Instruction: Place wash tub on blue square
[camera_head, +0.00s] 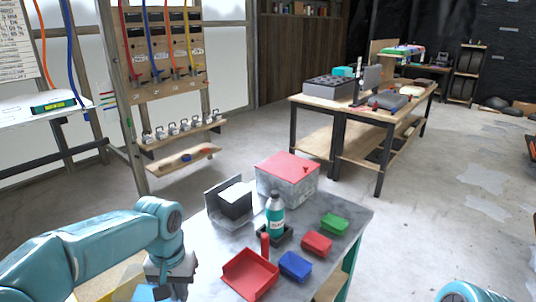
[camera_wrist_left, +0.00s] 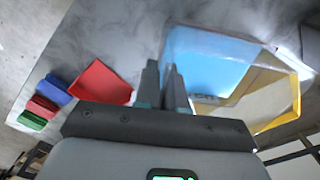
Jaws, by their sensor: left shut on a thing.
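A yellow wash tub (camera_wrist_left: 279,96) shows in the left wrist view, right of my left gripper (camera_wrist_left: 164,82). Part of it is in the head view (camera_head: 108,283), cut off by the bottom edge. A light blue square patch (camera_wrist_left: 207,58) shows within or against the tub's outline; I cannot tell whether it lies under the tub. In the head view, my left gripper (camera_head: 170,275) is low at the near left end of the table, its fingertips hidden. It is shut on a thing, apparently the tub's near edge. The right gripper is out of view.
The grey table (camera_head: 222,245) holds a red tray (camera_head: 250,275), blue bin (camera_head: 295,266), red bin (camera_head: 317,243), green bin (camera_head: 335,223), a teal bottle (camera_head: 275,215) and a red-lidded box (camera_head: 288,178). A wooden workbench (camera_head: 340,115) stands behind. The floor at right is mostly clear.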

